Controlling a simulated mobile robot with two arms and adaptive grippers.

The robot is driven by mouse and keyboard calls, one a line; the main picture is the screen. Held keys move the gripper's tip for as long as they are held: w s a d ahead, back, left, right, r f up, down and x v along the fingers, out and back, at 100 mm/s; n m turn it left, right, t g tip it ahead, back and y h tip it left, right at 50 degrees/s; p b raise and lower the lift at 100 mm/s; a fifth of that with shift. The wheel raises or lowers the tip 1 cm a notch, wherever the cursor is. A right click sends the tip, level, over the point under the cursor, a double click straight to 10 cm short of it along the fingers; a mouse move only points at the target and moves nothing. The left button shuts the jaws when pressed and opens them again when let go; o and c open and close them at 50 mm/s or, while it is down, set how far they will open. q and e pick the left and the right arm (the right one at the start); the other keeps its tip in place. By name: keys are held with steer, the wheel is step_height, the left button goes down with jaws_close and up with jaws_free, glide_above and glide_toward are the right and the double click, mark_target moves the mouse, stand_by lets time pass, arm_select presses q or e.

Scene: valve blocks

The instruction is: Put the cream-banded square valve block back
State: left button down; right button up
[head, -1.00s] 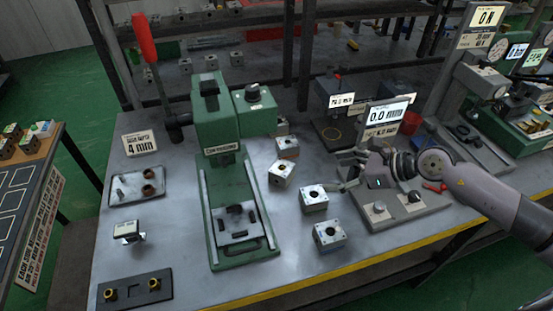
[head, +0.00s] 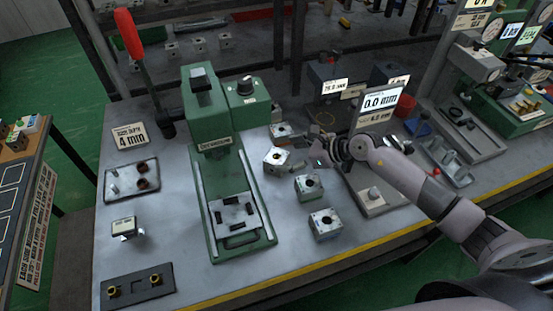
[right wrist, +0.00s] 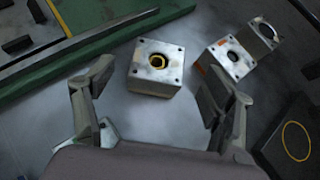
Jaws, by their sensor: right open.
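Several square metal valve blocks stand right of the green press. The nearest to my right gripper (head: 306,155) is a pale block with a dark round bore (head: 276,159); it also shows in the right wrist view (right wrist: 155,68), ahead of and between the open fingers, apart from them. A block behind it (head: 281,131) and two in front, one (head: 308,187) and another (head: 323,223), stand on the bench. My right gripper is open and empty. My left gripper is out of view.
The green press (head: 213,130) stands left of the blocks, its bed (head: 235,213) holding dark jaws. A gauge with a 0.0 mm display (head: 380,101) stands right of the gripper. A tray (head: 132,182) and a dark plate (head: 137,287) lie at left. The front centre of the bench is clear.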

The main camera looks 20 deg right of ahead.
mark_target(277, 157)
steer(key=p+x, duration=0.1)
steer(key=x, duration=0.4)
steer(key=shift+a+f, duration=0.2)
steer(key=shift+f, duration=0.2)
steer(key=c, duration=1.6)
steer(key=shift+w+d+r, duration=0.1)
steer(key=shift+r, duration=0.05)
steer(key=shift+c, duration=1.1)
